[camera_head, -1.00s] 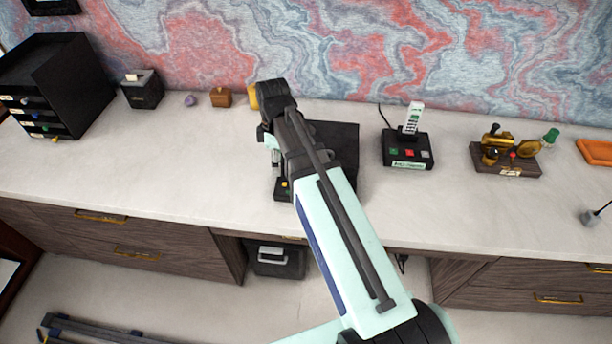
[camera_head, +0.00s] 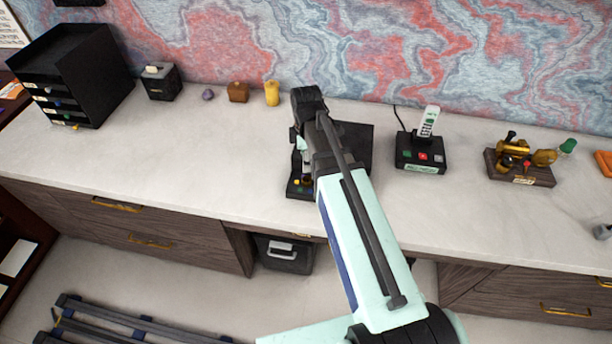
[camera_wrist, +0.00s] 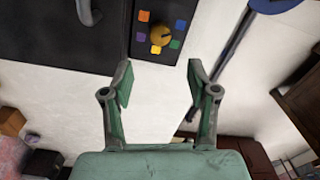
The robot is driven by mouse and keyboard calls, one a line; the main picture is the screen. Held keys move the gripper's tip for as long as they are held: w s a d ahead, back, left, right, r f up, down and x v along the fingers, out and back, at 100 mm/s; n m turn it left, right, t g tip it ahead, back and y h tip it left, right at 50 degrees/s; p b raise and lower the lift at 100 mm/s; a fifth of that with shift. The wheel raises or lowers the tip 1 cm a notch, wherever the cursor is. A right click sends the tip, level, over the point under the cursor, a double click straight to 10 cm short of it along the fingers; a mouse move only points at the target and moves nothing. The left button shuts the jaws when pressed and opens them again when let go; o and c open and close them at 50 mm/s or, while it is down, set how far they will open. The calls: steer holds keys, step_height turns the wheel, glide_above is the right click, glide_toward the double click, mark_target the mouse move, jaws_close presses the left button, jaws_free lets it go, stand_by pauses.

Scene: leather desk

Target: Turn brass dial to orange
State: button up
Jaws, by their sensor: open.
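The brass dial (camera_wrist: 160,36) is a small round knob on a black panel (camera_wrist: 150,58) at the top of the wrist view. I cannot tell which square the dial points to. My gripper (camera_wrist: 160,75) is open and empty, its fingertips apart and just below the dial in that view, not touching it. In the head view the black device (camera_head: 357,140) is partly covered by my arm, and the dial is not clear.
A phone on a black base (camera_head: 420,167) and a brass instrument on a wooden board (camera_head: 520,178) stand to the right. A yellow candle (camera_head: 271,94), wooden box (camera_head: 238,93) and black drawer unit (camera_head: 75,75) stand to the left. The front left desktop is clear.

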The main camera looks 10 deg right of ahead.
mark_target(306, 179)
steer(key=shift+f+p, duration=1.1)
steer(key=shift+f, duration=3.7)
jaws_close()
